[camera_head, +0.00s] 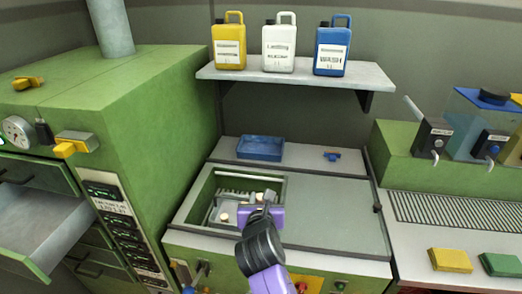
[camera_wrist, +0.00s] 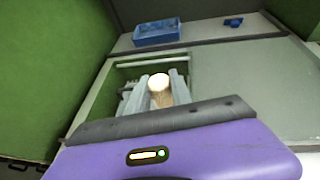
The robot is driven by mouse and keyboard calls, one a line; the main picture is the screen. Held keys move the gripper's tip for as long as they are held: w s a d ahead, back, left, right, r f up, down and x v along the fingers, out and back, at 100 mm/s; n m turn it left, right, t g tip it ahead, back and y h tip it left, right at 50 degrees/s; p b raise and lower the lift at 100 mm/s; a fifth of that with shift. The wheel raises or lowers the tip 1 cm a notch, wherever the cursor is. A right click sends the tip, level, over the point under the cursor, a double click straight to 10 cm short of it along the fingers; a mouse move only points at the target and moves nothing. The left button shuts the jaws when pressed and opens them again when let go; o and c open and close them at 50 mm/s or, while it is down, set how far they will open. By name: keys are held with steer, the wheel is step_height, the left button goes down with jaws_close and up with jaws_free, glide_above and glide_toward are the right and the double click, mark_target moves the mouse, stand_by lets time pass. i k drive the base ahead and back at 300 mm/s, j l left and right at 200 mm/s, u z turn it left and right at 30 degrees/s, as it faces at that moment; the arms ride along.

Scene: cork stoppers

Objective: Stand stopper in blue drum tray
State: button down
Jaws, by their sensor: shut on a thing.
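My gripper (camera_head: 262,203) is over the open well of the green machine, its fingers shut on a cork stopper (camera_head: 258,196). In the wrist view the stopper (camera_wrist: 158,92) sits between the two grey fingers (camera_wrist: 159,94), with its pale round end facing up and away and its tan side below. A blue tray (camera_head: 261,147), low and rectangular, stands on the ledge behind the well, beyond my gripper. It also shows at the top of the wrist view (camera_wrist: 157,42). Its inside looks empty, though it is small in view.
The well (camera_head: 196,205) has a raised rim and holds a grey rack; a small pale thing (camera_head: 224,217) lies there. A grey lid (camera_head: 325,215) covers the right side. A small blue valve (camera_head: 332,156) sits right of the tray. A shelf (camera_head: 295,76) with jugs overhangs behind.

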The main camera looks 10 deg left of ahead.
mark_target(261, 151)
steer(key=i+j, duration=0.15)
steer(key=i, duration=0.55)
steer(key=i+j, duration=0.15)
steer(key=i, duration=0.55)
